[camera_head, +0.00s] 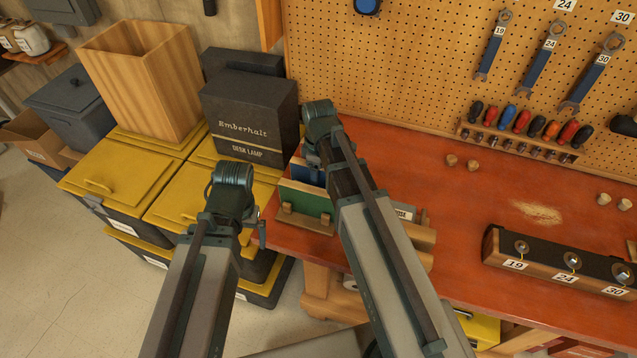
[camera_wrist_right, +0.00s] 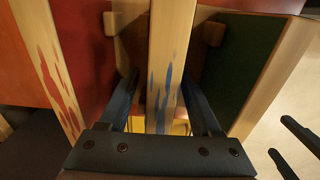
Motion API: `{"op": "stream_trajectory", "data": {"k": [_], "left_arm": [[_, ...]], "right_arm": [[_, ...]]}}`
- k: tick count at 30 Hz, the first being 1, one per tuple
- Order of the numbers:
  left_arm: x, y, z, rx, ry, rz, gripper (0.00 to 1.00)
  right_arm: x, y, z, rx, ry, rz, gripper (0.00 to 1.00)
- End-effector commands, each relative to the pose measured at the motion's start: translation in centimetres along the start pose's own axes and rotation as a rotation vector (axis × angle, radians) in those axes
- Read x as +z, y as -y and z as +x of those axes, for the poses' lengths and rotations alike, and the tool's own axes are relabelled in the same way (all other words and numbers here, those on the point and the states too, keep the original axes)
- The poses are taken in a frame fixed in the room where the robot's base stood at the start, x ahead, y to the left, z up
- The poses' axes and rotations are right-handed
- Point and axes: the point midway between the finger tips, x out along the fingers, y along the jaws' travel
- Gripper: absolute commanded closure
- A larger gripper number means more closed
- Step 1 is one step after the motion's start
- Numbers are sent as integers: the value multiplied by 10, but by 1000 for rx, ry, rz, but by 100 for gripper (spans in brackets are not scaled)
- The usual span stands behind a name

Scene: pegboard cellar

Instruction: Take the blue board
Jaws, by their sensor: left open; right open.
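The blue board (camera_head: 308,172) stands upright in a wooden rack (camera_head: 308,222) on the red bench, behind a green board (camera_head: 304,200). In the right wrist view the blue board's pale edge, with blue smears (camera_wrist_right: 169,60), runs between the two fingers of my right gripper (camera_wrist_right: 161,85). That gripper is open, with one finger on each side of the edge. I cannot tell whether either finger touches it. My left gripper (camera_head: 262,232) is open, left of the rack and apart from the boards. Its fingers are small and partly hidden in the head view.
A board with a red-smeared edge (camera_wrist_right: 48,60) stands beside the blue one. Yellow-lidded bins (camera_head: 120,175) and a black desk lamp box (camera_head: 250,115) are at left. A numbered wooden block (camera_head: 500,252) sits at right. The bench middle is mostly clear.

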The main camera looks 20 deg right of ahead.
Motion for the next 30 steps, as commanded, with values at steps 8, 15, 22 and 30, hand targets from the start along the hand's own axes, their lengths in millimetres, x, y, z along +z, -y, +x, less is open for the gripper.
{"op": "stream_trajectory", "data": {"k": [8,15,22,30], "left_arm": [[0,0,-1,0,0,0,0],[0,0,-1,0,0,0,0],[0,0,-1,0,0,0,0],[0,0,-3,0,0,0,0]], "right_arm": [[0,0,-1,0,0,0,60],[0,0,-1,0,0,0,100],[0,0,-1,0,0,0,100],[0,0,-3,0,0,0,100]]}}
